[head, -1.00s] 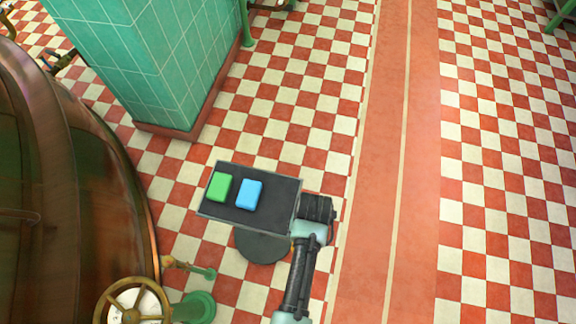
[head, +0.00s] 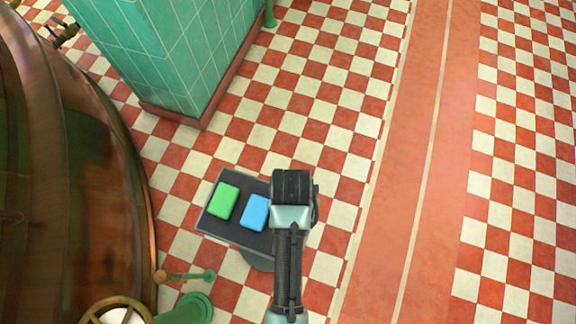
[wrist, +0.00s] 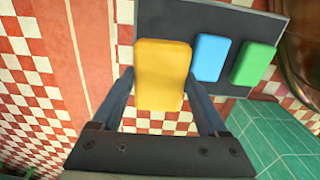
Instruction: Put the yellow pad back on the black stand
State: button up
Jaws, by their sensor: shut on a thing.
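The yellow pad (wrist: 162,75) is held between the two fingers of my gripper (wrist: 162,88) in the wrist view. My gripper is shut on it. In the head view my gripper (head: 292,190) covers the right part of the black stand (head: 238,231), and the yellow pad is hidden there. In the wrist view the yellow pad overlaps the near edge of the black stand (wrist: 215,15). I cannot tell whether it touches the top. A blue pad (head: 254,212) and a green pad (head: 223,202) lie side by side on the stand, left of my gripper in the head view.
A large copper kettle (head: 80,170) stands at the left. A green-tiled pillar (head: 165,55) rises behind the stand. A green pipe fitting (head: 188,308) and a brass handwheel (head: 118,308) are at the lower left. The checkered floor at the right is clear.

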jog(key=shift+s+f, duration=0.15)
jog(key=shift+f, duration=0.45)
notch_tip(320, 180, down, 9)
jog(key=shift+r+b, duration=0.2)
jog(key=shift+b, duration=0.85)
jog(key=shift+f, duration=0.1)
jog(key=o, duration=1.2)
